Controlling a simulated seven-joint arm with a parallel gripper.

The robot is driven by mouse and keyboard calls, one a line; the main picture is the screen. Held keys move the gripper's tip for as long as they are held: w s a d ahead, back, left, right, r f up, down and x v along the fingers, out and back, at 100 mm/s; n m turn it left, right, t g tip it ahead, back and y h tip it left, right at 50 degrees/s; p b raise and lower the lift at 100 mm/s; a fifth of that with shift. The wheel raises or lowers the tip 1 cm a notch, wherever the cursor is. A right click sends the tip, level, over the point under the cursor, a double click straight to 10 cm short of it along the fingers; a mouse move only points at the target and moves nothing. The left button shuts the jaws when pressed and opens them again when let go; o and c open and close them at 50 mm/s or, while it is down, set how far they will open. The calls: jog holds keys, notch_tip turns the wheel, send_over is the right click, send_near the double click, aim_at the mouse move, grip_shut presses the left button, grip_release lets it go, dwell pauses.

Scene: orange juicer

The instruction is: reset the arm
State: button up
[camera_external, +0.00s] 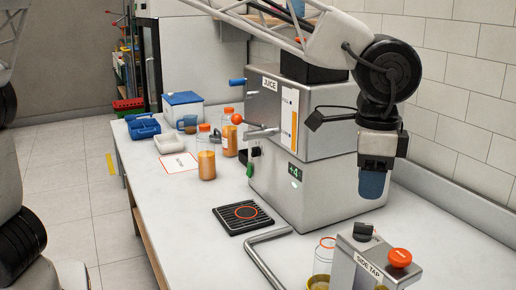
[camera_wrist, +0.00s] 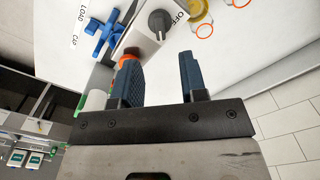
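My gripper (camera_external: 372,182) points down in front of the right side of the steel juicer (camera_external: 320,190) in the external view. In the wrist view, the two blue fingers of my gripper (camera_wrist: 158,78) stand apart with only pale surface between them. They hold nothing. The juicer has a "JUICE" label, levers on its left side and a green display. I cannot tell from these views how far the fingers are from its side.
A side-tap unit (camera_external: 367,270) with an orange button stands at the front right, beside a clear orange-rimmed container (camera_external: 322,265). A black drip grate (camera_external: 243,216) lies left of the juicer. Orange-capped bottles (camera_external: 206,160) and a blue-lidded box (camera_external: 183,108) stand farther back.

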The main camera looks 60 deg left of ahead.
jog(key=s+a+r+n, duration=0.15)
jog(key=s+a, duration=0.25)
jog(key=a, duration=0.5)
jog(key=s+a+r+n+t, duration=0.1)
jog(key=s+a+r, duration=0.1)
jog(key=s+a, duration=0.5)
jog(key=s+a+r+n, duration=0.1)
jog(key=s+a+n, duration=0.1)
jog(key=a, duration=0.9)
jog(key=s+a+f+n, duration=0.2)
jog(key=s+a+f, duration=0.1)
jog(key=s+a, duration=0.5)
jog(key=s+a+f+n+t, duration=0.1)
jog(key=s+a+f, duration=0.2)
jog(key=s+a, duration=0.5)
jog(key=s, duration=0.6)
jog(key=shift+s+a+f+n+t, duration=0.2)
jog(key=shift+s+a+n+t, duration=0.05)
jog(key=shift+a+n+t, duration=0.1)
